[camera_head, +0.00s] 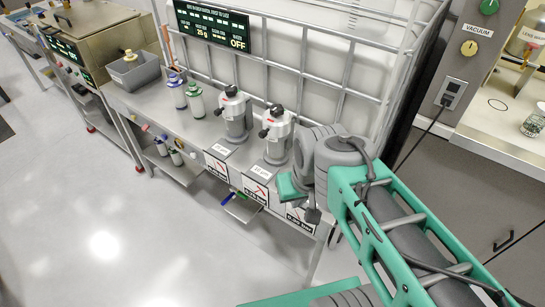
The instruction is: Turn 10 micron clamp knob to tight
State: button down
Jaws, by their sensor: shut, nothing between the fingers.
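Two grey metal filter housings stand upright on the steel bench. The left housing (235,122) has a black clamp knob (231,91) on top, and the right housing (277,143) has a similar black knob (277,110). My gripper (312,213) is partly visible at the bench's front right, right of and nearer than the right housing. It is shut and empty, apart from both visible knobs. My arm hides the bench's right end.
Two bottles (187,97) and a grey bin (132,71) stand on the bench (205,128) at left. A white caged tank (310,70) is close behind. Pressure signs (255,190) hang on the front edge. The floor (110,210) in front is clear.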

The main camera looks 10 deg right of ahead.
aim_at(277, 110)
jog(key=z, duration=0.45)
jog(key=k, duration=1.1)
jog(key=u, duration=0.5)
jog(key=i, duration=1.5)
jog(key=z, duration=0.45)
